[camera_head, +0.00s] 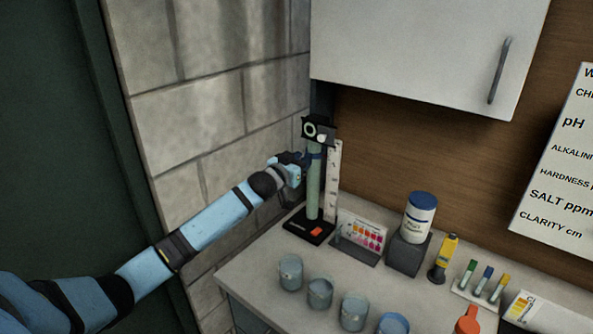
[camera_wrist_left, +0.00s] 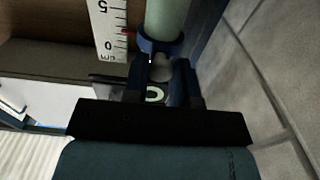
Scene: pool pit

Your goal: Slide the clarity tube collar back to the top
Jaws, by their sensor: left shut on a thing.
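The clarity tube (camera_head: 313,185) is a pale green upright cylinder on a black base (camera_head: 309,226), with a black head piece (camera_head: 318,130) at its top. The dark blue collar (camera_head: 315,153) is around the tube, a little below the head piece. In the left wrist view the collar (camera_wrist_left: 160,45) rings the tube (camera_wrist_left: 166,18). My left gripper (camera_head: 301,160) reaches the collar from the left. In the wrist view its fingers (camera_wrist_left: 163,80) are shut on a small part at the collar's near side. My right gripper is not in view.
A white ruler (camera_head: 333,180) stands close beside the tube; it also shows in the wrist view (camera_wrist_left: 108,28). The block wall (camera_head: 220,120) is close on the left. Several cups (camera_head: 320,292), a colour chart (camera_head: 362,236) and a white bottle (camera_head: 418,217) stand on the counter. A cabinet (camera_head: 425,50) hangs above.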

